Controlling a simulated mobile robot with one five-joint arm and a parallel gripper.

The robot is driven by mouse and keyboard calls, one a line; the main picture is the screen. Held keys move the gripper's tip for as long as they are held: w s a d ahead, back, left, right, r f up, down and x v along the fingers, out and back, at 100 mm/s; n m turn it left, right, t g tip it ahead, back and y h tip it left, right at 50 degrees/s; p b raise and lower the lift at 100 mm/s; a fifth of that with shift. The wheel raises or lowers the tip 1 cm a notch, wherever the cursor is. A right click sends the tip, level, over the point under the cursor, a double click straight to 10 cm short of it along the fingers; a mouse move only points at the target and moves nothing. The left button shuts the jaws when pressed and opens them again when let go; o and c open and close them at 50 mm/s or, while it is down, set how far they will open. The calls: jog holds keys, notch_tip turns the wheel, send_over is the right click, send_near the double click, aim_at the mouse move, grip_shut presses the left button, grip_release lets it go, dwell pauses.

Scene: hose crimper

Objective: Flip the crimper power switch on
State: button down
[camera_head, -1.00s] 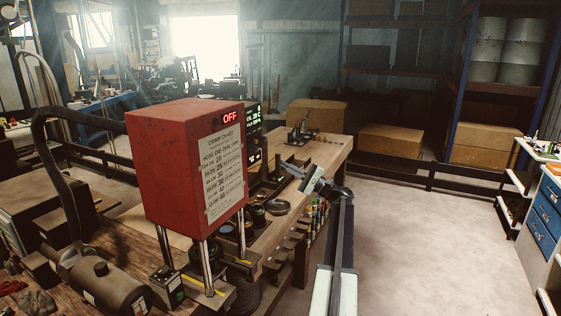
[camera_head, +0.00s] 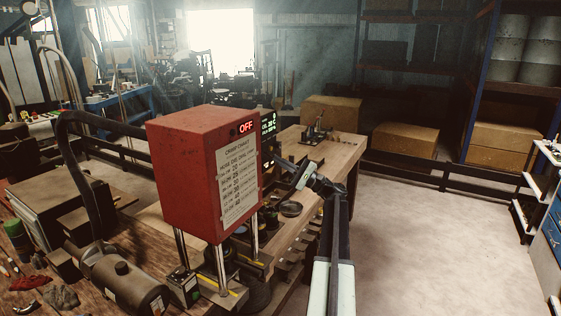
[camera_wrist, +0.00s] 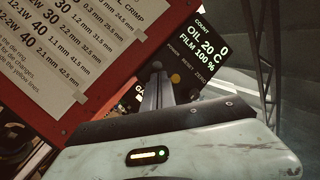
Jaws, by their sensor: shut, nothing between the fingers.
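The crimper (camera_head: 185,165) is a red box on chrome posts, with a lit red OFF sign (camera_head: 246,127) on its front. A black panel (camera_head: 268,125) stands at its right side. In the wrist view this panel (camera_wrist: 210,40) reads oil 20 C, film 100 %, count 0, with small POWER, RESET and ZERO labels and yellowish buttons (camera_wrist: 175,79) below. My gripper (camera_head: 277,159) is shut and empty, its fingers pointing at the panel's lower part. In the wrist view the fingertips (camera_wrist: 156,68) overlap the area by the POWER label. I cannot make out the switch; the fingers may hide it.
A wooden bench (camera_head: 325,150) runs behind and under the crimper, holding small tools. A white chart (camera_head: 238,180) covers the crimper's front. A black hose (camera_head: 75,150) and a grey motor (camera_head: 125,280) are at left. Open floor (camera_head: 430,240) lies to the right.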

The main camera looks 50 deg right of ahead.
jog(key=shift+r, duration=0.1)
jog(key=shift+r+p, duration=0.1)
jog(key=shift+p, duration=0.7)
